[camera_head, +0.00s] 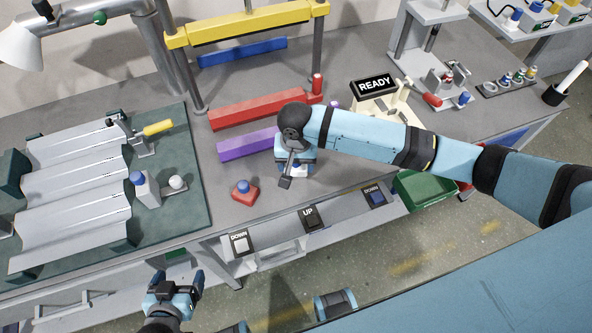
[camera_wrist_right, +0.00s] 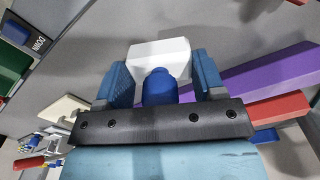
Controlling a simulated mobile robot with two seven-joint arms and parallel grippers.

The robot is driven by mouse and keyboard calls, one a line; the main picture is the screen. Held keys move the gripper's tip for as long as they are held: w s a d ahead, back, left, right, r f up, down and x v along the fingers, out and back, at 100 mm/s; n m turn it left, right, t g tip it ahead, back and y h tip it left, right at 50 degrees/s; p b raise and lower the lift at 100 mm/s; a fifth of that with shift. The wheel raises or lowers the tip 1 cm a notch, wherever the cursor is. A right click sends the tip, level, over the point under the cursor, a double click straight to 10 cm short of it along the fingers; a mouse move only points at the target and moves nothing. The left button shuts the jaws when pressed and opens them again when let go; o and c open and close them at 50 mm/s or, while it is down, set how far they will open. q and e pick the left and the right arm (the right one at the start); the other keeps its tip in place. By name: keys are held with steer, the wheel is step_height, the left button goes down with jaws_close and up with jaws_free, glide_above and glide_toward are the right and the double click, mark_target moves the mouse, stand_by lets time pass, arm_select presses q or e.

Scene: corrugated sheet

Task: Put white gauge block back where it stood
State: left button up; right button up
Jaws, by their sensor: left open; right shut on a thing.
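My right gripper (camera_head: 293,166) is over the bench near the front edge, right of the red block. In the right wrist view its two blue fingers (camera_wrist_right: 160,85) are shut on a white block (camera_wrist_right: 160,53) with a blue knob (camera_wrist_right: 159,87). In the head view the arm mostly hides this block. I cannot tell whether it touches the bench. My left gripper (camera_head: 177,282) is open and empty, low in front of the bench.
A red block with a blue knob (camera_head: 244,192) and a purple bar (camera_head: 248,144) stand near the right gripper. On the green mat (camera_head: 187,205) are a corrugated sheet (camera_head: 75,200) and a pale blue-knobbed block (camera_head: 146,191). Button panels (camera_head: 311,217) line the front edge.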

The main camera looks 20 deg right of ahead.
mark_target(296, 172)
step_height(296, 172, down, 4)
steer(key=shift+f, duration=0.1)
stand_by(0.4)
steer(key=o, duration=1)
steer(key=shift+f, duration=0.1)
step_height(296, 172, up, 12)
steer(key=shift+r, duration=0.2)
